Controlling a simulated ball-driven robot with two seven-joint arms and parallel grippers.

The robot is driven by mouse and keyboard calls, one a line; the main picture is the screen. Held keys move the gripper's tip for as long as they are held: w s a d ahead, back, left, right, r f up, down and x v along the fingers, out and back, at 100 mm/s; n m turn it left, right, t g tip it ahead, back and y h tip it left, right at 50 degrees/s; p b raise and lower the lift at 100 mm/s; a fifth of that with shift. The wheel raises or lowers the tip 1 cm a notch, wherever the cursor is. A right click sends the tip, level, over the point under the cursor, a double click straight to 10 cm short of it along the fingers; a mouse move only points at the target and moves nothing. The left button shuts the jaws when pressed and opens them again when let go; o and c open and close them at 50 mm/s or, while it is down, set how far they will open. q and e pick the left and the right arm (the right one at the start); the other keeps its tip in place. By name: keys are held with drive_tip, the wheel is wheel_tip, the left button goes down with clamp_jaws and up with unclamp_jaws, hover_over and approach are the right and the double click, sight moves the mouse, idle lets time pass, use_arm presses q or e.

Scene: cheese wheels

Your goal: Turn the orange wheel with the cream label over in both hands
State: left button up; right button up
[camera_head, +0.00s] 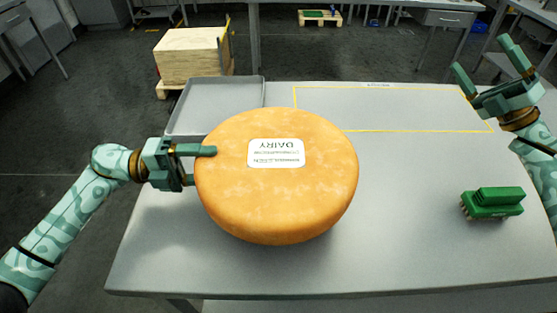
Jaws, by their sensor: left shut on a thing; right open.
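The orange wheel (290,205) is a large round cheese in the middle of the head view, over the grey table. Its cream label (275,153) faces up on its top, and the word DAIRY reads upside down. My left gripper (201,166) is shut on the wheel's left edge, with one finger over the top face. The lower finger is partly hidden by the rim. My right gripper (484,60) is open and empty, above the table's right far corner and well apart from the wheel. Whether the wheel's underside touches the table is hard to tell.
The grey table (400,220) holds a grey tray (186,108) behind the wheel at the left. A green brush (492,202) lies at the right. A yellow outlined area (390,130) at the back is empty. A wooden crate (190,58) stands on the floor behind.

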drive_tip(key=shift+s+a+f+n+g+y, duration=0.25)
drive_tip(key=shift+s+a+f+n+g, duration=1.2)
drive_tip(key=shift+a+f+g, duration=2.15)
drive_tip(key=shift+s+a+f+n+g+y, duration=0.2)
drive_tip(key=shift+s+a+f+n+g, duration=0.5)
drive_tip(key=shift+s+a+f+g, duration=2.9)
drive_tip(key=shift+s+a+f+n+g+y, duration=0.4)
drive_tip(key=shift+a+f+n+g, duration=1.1)
drive_tip(key=shift+a, duration=4.25)
drive_tip(key=shift+s+r+m+g, duration=0.1)
drive_tip(key=shift+r+m+g, duration=0.4)
drive_tip(key=shift+r, duration=0.1)
drive_tip(key=c, duration=1.8)
